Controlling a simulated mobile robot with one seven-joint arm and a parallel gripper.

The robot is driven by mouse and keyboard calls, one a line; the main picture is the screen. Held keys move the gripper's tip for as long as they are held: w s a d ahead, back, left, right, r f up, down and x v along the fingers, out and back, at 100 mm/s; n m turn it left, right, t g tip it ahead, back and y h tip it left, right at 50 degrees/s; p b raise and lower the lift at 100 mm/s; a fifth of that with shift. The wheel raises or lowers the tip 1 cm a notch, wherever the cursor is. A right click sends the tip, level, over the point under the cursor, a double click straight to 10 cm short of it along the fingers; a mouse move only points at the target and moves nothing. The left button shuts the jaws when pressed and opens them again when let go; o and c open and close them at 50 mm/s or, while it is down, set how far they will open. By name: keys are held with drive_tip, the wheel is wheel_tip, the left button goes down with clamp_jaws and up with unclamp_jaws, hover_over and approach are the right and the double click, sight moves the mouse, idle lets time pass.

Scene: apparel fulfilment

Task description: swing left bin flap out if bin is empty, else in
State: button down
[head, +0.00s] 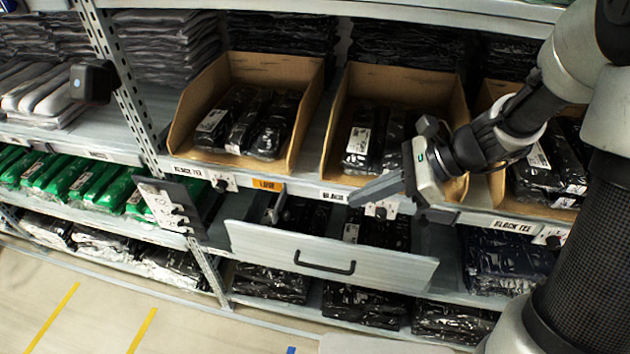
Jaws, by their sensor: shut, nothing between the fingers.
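The left bin (292,126) is an open cardboard box on the middle shelf. It holds several black wrapped packages (252,120), so it is not empty. My gripper (354,200) comes in from the right, in front of the middle bin (393,82). Its fingers are shut and empty, pointing left, above the open drawer and well right of the plate.
A white-fronted drawer (290,247) with a black handle is pulled out below the bins and has black packages inside. A third bin (492,95) is partly behind my arm. Green packages (85,178) lie at left. The floor (100,315) at lower left is clear.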

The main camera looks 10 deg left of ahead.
drive_tip(key=shift+s, duration=0.1)
drive_tip(key=a+r+b+x, duration=0.1)
drive_tip(key=a+r+x, duration=0.1)
drive_tip(key=x, duration=1)
drive_tip(key=shift+a+f, duration=0.2)
drive_tip(key=shift+a, duration=0.1)
drive_tip(key=shift+a+b, duration=0.1)
drive_tip(key=shift+b, duration=0.25)
